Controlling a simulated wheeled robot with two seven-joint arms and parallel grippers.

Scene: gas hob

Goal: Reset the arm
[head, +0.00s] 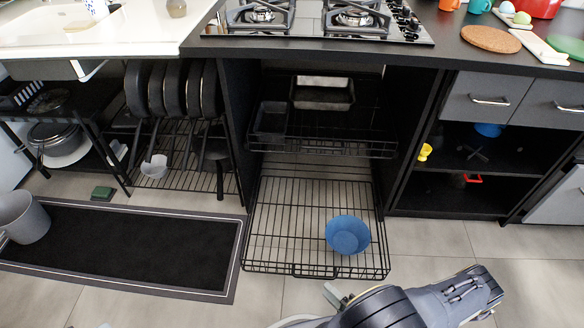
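My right arm (425,302) comes in at the bottom right, over the floor in front of the hob cabinet. What looks like the tip of my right gripper (336,295) shows just below the pulled-out lower wire basket (290,225). The rest of this gripper is hidden behind the arm, so I cannot tell whether it is open or shut. It appears apart from the basket. A blue bowl (347,235) sits in the right front part of this basket. My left gripper does not show.
The upper wire rack (340,148) holds dark trays. The gas hob (320,20) is above. A black mat (120,248) and a grey bin (22,217) are at the left. Open shelves (440,195) stand at the right. Floor tiles at lower right are clear.

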